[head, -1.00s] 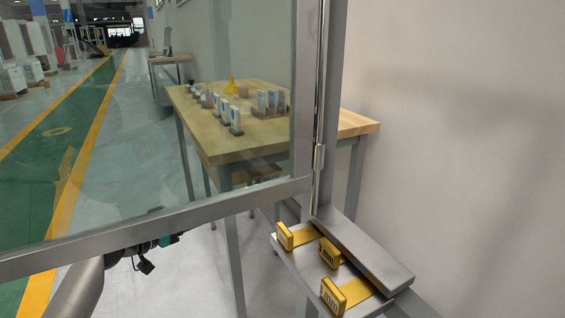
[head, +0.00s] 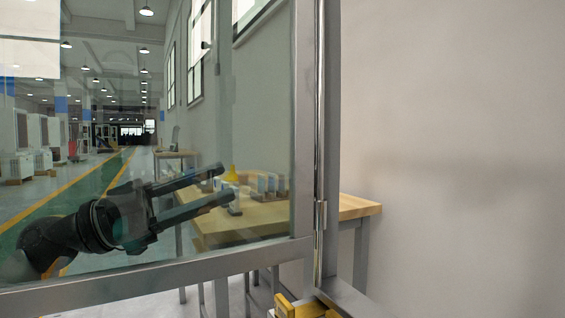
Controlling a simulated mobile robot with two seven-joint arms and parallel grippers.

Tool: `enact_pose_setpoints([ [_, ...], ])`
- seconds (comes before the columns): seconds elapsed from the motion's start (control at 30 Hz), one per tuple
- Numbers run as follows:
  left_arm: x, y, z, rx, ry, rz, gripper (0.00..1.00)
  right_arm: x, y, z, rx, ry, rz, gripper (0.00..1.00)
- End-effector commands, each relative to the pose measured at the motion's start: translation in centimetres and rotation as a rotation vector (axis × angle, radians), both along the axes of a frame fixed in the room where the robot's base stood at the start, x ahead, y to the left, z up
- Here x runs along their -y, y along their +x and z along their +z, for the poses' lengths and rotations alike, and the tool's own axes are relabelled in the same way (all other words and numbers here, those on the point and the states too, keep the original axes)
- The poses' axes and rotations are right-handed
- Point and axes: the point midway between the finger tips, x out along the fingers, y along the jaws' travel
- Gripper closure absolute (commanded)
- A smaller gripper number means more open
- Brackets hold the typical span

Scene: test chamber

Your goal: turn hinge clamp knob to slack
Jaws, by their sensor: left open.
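A glass door panel in a grey metal frame (head: 200,266) fills the left and middle of the head view. A hinge (head: 321,214) shows on the upright post at the frame's right edge. I cannot make out a clamp knob on it. My left gripper (head: 226,184) is seen through the glass, left of the hinge and apart from it. Its two black fingers point right and are spread open with nothing between them. My right gripper is not in view.
Yellow blocks (head: 290,306) are cut off at the bottom edge. A plain wall (head: 460,150) stands at right. A green walkway runs back at left.

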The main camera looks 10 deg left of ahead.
Motion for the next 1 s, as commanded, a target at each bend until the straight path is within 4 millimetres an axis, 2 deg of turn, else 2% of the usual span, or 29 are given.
enact_pose_setpoints([
  [0.6, 7.9, 3.8, 2.8, -0.001, -0.001, 0.000, 0.51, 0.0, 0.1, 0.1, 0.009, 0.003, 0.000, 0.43],
  [0.8, 9.2, 4.4, 3.2, -0.002, -0.002, 0.001, 0.51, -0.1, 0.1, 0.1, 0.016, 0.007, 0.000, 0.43],
  [1.0, 9.5, 4.6, 3.3, -0.003, -0.001, 0.002, 0.51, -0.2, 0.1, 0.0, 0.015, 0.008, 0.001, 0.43],
])
